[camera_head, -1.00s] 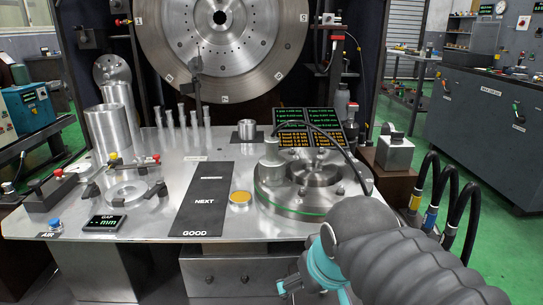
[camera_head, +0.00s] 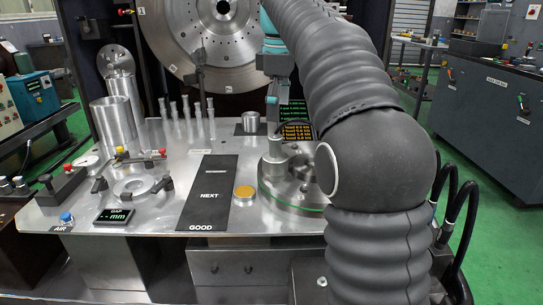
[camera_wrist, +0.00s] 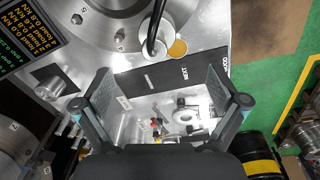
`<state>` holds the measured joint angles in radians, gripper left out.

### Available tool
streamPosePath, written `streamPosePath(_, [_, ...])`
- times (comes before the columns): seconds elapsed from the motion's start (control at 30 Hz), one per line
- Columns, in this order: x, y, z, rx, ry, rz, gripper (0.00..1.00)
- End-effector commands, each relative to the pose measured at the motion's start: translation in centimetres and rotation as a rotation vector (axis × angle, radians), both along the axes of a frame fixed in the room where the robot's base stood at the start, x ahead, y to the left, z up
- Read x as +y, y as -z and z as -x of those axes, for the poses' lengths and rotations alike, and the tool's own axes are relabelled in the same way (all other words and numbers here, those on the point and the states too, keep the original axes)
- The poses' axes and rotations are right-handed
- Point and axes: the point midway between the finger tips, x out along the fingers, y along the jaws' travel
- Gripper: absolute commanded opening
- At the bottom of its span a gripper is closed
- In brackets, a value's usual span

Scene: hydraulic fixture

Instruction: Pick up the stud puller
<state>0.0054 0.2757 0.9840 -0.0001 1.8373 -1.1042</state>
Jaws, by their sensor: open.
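The likely stud puller, a grey metal cylinder (camera_head: 274,163) with a black hose at its top, stands upright on the left side of the round ringed fixture (camera_head: 292,205). My arm hides the fixture's right part. My gripper (camera_head: 272,112) hangs above the cylinder in the head view, seen edge-on. In the wrist view the two fingers of my gripper (camera_wrist: 160,86) are spread wide with nothing between them. There the cylinder (camera_wrist: 147,50) shows at the top middle, beyond the fingertips, with the hose arching over it. I see no contact.
An amber-topped disc (camera_head: 244,192) and a black NEXT/GOOD mat (camera_head: 207,212) lie left of the fixture. Several upright studs (camera_head: 186,116) stand farther back. Readout screens (camera_head: 297,130) stand behind the fixture, close to my gripper. A large bored disc (camera_head: 222,45) rises at the back.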

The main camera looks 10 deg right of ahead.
Motion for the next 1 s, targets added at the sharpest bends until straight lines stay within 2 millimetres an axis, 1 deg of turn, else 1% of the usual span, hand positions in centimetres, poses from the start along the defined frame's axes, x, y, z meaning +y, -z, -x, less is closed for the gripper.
streamPosePath(0.03, [0.0, -0.2, -0.8, 0.012, -0.029, 0.001, 0.96])
streamPosePath(0.13, [0.0, -0.3, -1.7, 0.032, -0.081, 0.002, 0.96])
streamPosePath(0.27, [0.0, -0.3, -2.2, 0.045, -0.113, 0.002, 0.96])
streamPosePath(0.37, [0.0, 0.2, -2.2, 0.048, -0.121, 0.002, 0.96])
streamPosePath(0.57, [0.0, 2.5, -2.1, 0.048, -0.120, 0.002, 0.96])
streamPosePath(0.83, [0.0, 6.5, -2.1, 0.047, -0.119, 0.003, 0.96])
streamPosePath(1.0, [0.0, 8.0, -2.1, 0.046, -0.119, 0.002, 0.96])
